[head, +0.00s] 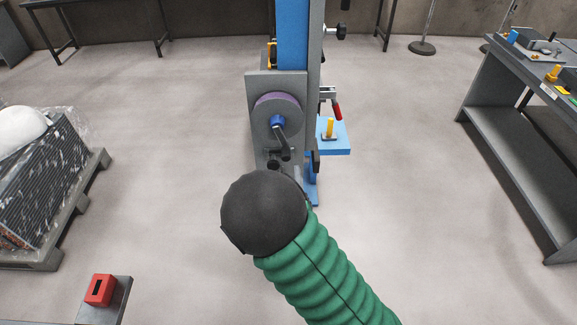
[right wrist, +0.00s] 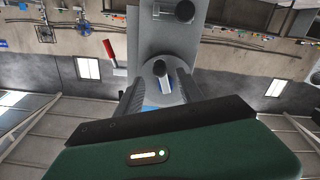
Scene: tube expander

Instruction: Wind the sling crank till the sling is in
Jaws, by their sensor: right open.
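The winch drum (head: 262,106), grey with a purple band, sits on a grey plate on the blue column. A blue hub (head: 278,121) is at its middle, with a dark crank (head: 283,145) slanting down from it. My right gripper is below and in front of the crank, its fingers mostly hidden in the head view behind my black wrist cover. In the right wrist view my right gripper (right wrist: 160,82) is open, with a dark round knob (right wrist: 160,68) showing between its fingers. I cannot tell whether the fingers touch it. My left gripper is not in view.
A red-handled clamp (head: 336,110) and a blue shelf (head: 341,137) stick out right of the column. A grey workbench (head: 505,120) stands right, a loaded pallet (head: 45,255) left. A red box (head: 100,289) is at lower left. The floor between is clear.

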